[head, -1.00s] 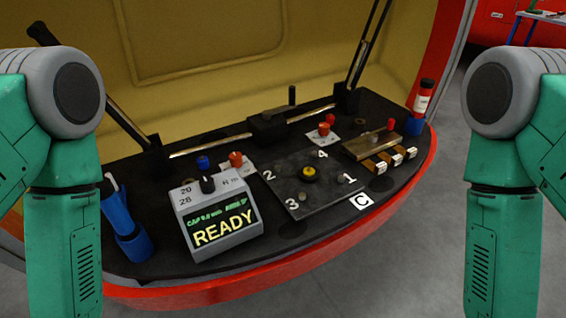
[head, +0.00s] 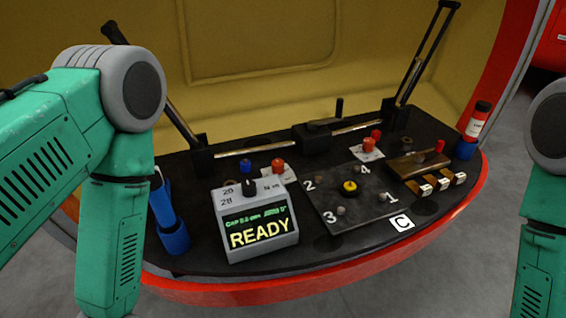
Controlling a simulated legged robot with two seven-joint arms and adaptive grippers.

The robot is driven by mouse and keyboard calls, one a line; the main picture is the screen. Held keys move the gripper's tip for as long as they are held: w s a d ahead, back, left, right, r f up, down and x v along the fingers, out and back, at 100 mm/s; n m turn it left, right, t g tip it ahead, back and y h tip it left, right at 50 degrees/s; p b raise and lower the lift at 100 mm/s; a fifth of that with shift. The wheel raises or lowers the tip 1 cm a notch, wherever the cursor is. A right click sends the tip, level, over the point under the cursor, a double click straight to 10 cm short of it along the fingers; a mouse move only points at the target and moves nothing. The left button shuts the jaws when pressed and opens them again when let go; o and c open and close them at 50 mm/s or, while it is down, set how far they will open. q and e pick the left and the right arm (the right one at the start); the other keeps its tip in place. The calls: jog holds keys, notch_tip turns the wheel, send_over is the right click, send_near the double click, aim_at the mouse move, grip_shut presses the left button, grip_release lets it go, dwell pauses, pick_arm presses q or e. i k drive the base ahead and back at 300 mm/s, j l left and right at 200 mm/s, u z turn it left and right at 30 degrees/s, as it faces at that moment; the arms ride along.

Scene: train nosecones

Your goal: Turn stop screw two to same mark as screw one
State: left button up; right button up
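A dark square plate (head: 352,216) lies on the black shelf, with the numbers 1 to 4 at its corners. A small grey screw head sits by each number: screw one (head: 382,196) at the right and screw two (head: 321,179) at the upper left. A yellow-topped knob (head: 350,187) stands in the plate's middle. Marks on the screws are too small to read. A grey box (head: 257,238) left of the plate shows READY on its display and has a black dial on top. Neither gripper is in view; only my green arm links show at both sides.
A blue holder (head: 174,238) with a tool stands at the shelf's left. Red knobs on white tags, a brass block (head: 418,164) and wiper arms stand around the plate. The red rim (head: 330,277) bounds the front.

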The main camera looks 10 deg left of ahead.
aim_at(278, 164)
jog(key=i+l, duration=0.1)
jog(key=l, duration=0.25)
jog(key=i+l, duration=0.1)
jog(key=l, duration=0.3)
jog(key=i+l, duration=0.1)
jog(key=l, duration=0.25)
jog(key=i+l, duration=0.15)
jog(key=l, duration=0.25)
